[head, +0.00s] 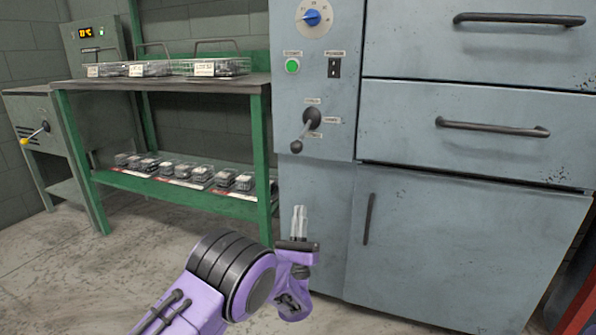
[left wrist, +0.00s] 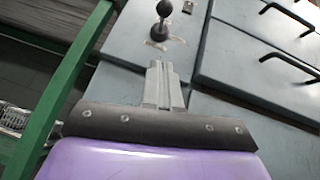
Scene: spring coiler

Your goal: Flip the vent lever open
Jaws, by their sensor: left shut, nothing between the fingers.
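The vent lever (head: 304,136) is a dark ball-ended handle on a round pivot, low on the grey cabinet's control panel. In the head view its knob points down and a little to the left, between small labels too small to read. It also shows in the left wrist view (left wrist: 161,22), beyond the fingertips. My left gripper (head: 299,212) is shut and empty, below the lever and apart from it, fingers pointing up. Its closed fingers also show in the left wrist view (left wrist: 163,78). My right gripper is not in view.
Above the lever are a blue dial (head: 312,17), a green button (head: 292,66) and a black switch (head: 334,68). Drawer handles (head: 493,127) stick out at right. A green-framed bench (head: 160,83) with wire baskets stands at left. Open floor lies before it.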

